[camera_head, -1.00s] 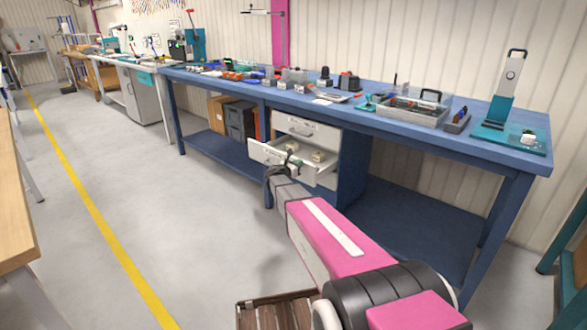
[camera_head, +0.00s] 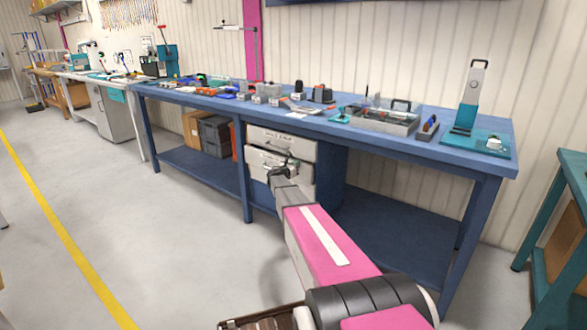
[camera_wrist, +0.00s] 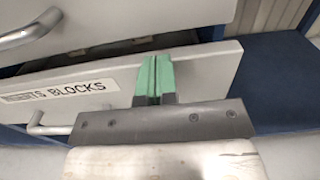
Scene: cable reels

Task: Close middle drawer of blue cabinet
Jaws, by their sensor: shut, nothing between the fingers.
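The blue cabinet (camera_head: 331,165) is a drawer unit with pale fronts under the blue workbench. Its middle drawer (camera_head: 262,160) stands slightly out below the top drawer (camera_head: 268,137). In the wrist view, the middle drawer front (camera_wrist: 205,72) carries a label ending in "BLOCKS". A dark gap shows behind its upper edge, and a bar handle sits below the label. My gripper (camera_head: 281,168) is at this front, partly hiding it. Its green fingertips (camera_wrist: 154,75) are together and empty, overlapping the front; exact contact is unclear.
The top drawer's handle (camera_wrist: 30,30) projects at the upper left in the wrist view. The blue workbench (camera_head: 330,120) above holds tools and trays. A bench leg (camera_head: 243,175) stands left of the drawers. Open floor (camera_head: 150,240) lies to the left.

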